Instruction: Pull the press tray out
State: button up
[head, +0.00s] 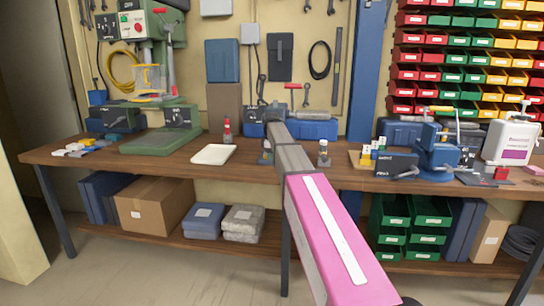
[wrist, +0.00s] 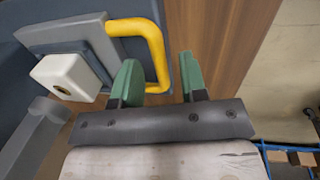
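In the wrist view, a yellow U-shaped handle (wrist: 155,45) joins a grey tray (wrist: 70,38). A white block with a dark round hole (wrist: 68,77) sits at the tray. My gripper (wrist: 159,65) is open, with green finger pads. Its left finger is by the inside of the handle loop and its right finger is outside, so the outer bar appears between them. Neither finger visibly grips it. In the head view my arm hides the gripper, handle and tray; a blue machine base (head: 312,129) shows behind the arm.
The wooden bench (head: 240,162) has clear wood by the handle, and its front edge with floor beyond shows in the wrist view. A white dish (head: 213,154) and a green drill press (head: 155,140) stand left. A blue press-like tool (head: 437,152) stands right.

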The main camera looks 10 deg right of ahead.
grip_shut()
jog(key=s+a, duration=0.3)
jog(key=s, duration=0.8)
jog(key=shift+s+a, duration=0.35)
jog(key=shift+a, duration=0.05)
grip_release()
notch_tip(320, 180, up, 11)
jog(key=s, duration=0.1)
jog(key=shift+s+a+f, duration=0.15)
jog(key=shift+s+a, duration=0.15)
jog(key=shift+s, duration=0.1)
